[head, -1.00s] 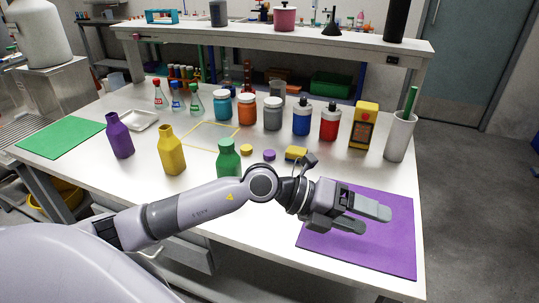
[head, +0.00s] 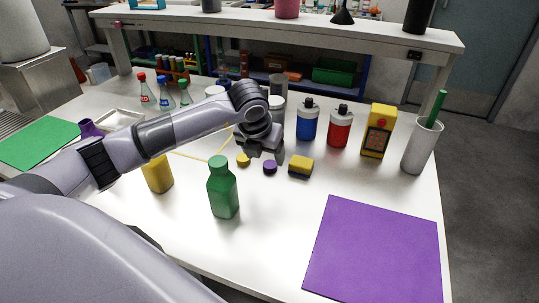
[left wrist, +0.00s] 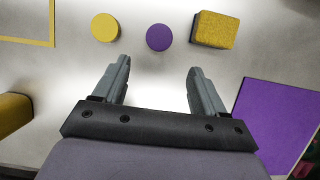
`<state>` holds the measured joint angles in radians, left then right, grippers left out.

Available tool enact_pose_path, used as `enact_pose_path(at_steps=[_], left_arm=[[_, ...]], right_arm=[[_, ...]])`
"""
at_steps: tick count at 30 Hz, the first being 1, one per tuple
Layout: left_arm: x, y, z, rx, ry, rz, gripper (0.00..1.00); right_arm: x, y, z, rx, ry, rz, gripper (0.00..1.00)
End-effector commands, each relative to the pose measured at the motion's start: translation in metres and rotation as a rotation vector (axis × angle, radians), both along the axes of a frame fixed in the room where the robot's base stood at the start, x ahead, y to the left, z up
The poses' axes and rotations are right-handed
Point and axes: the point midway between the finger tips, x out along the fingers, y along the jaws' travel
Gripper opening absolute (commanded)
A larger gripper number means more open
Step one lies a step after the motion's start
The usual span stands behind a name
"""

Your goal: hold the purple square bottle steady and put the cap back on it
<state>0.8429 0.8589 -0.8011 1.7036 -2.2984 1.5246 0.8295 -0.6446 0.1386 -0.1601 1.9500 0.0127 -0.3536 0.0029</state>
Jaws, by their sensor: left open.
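The purple square bottle (head: 90,128) is mostly hidden behind my left arm in the head view; only a small purple part shows at the left. The round purple cap (head: 270,167) lies on the white table between a yellow cap (head: 243,160) and a yellow-and-dark sponge-like block (head: 300,165). My left gripper (head: 266,152) is above the table near the purple cap. In the left wrist view the open, empty fingers (left wrist: 159,66) point toward the purple cap (left wrist: 158,37), which sits just beyond the fingertips. My right gripper is not in view.
A green bottle (head: 223,188) and a partly hidden yellow bottle (head: 158,175) stand in front of my left arm. Blue (head: 307,119) and red (head: 340,126) bottles stand behind the block. A purple mat (head: 375,250) lies clear at the right; a green mat (head: 40,145) lies left.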

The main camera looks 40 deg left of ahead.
Motion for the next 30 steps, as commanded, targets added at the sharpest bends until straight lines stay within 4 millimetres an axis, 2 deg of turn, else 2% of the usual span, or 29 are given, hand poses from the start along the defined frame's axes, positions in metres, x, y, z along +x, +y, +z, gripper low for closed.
enact_pose_path(at_steps=[15, 23, 30], left_arm=[[0.000, -0.001, -0.001, -0.003, 0.000, -0.002, 0.72], [0.008, 0.001, -0.017, -0.002, 0.000, -0.003, 0.72], [0.008, 0.001, -0.018, -0.002, 0.000, -0.003, 0.72]], right_arm=[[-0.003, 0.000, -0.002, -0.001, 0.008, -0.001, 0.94], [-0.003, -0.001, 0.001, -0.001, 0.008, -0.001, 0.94], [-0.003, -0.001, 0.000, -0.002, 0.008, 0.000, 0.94]])
